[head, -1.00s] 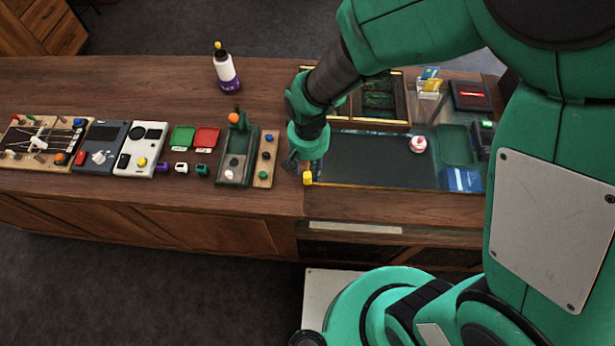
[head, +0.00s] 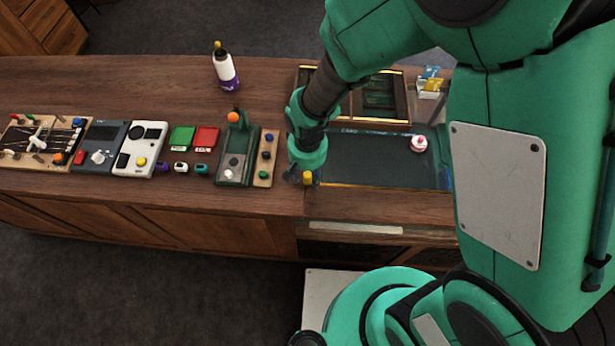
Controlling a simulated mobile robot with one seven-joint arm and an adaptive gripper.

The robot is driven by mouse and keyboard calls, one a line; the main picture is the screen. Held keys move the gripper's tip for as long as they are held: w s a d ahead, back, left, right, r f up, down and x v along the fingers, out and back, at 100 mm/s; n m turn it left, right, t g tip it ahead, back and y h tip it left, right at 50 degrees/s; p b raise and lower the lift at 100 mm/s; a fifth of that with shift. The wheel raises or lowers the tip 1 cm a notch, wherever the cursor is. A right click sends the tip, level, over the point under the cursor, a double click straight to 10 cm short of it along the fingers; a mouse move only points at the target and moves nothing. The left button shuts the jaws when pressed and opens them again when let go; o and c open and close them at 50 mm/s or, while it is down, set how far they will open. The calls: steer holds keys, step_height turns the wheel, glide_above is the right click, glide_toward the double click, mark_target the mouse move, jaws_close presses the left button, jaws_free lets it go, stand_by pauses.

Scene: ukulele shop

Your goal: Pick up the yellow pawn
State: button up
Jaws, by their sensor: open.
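The yellow pawn (head: 308,178) is a small yellow piece near the counter's front, at the left front corner of the dark inset panel (head: 385,160). My gripper (head: 297,178) points down just left of the pawn, its dark fingers very close to it. The gripper is open. I cannot tell from this view whether a finger touches the pawn or how the fingers sit around it.
Left of my gripper are a wooden strip with knobs (head: 265,158) and a green holder with an orange ball (head: 235,150). A white and purple bottle (head: 225,70) stands behind. A pink-white round item (head: 418,143) lies on the panel. The counter's front left strip is clear.

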mark_target(309, 177)
steer(key=c, duration=0.9)
steer(key=shift+r, duration=0.15)
steer(key=shift+r, duration=0.5)
steer(key=shift+s+d+r, duration=0.1)
steer(key=shift+s+r, duration=0.1)
steer(key=shift+r, duration=0.4)
steer(key=shift+s+d+r, duration=0.1)
steer(key=shift+s+r, duration=0.05)
steer(key=shift+r, duration=0.45)
steer(key=s+d, duration=0.2)
steer(key=s, duration=0.2)
steer(key=s+d+r, duration=0.1)
steer(key=s+d, duration=0.2)
steer(key=s, duration=0.1)
steer(key=s+d, duration=0.2)
steer(key=s, duration=0.3)
steer(key=shift+s+d+r+p, duration=0.1)
steer(key=shift+d+r+p, duration=0.05)
steer(key=shift+d+p, duration=0.2)
steer(key=shift+a, duration=0.1)
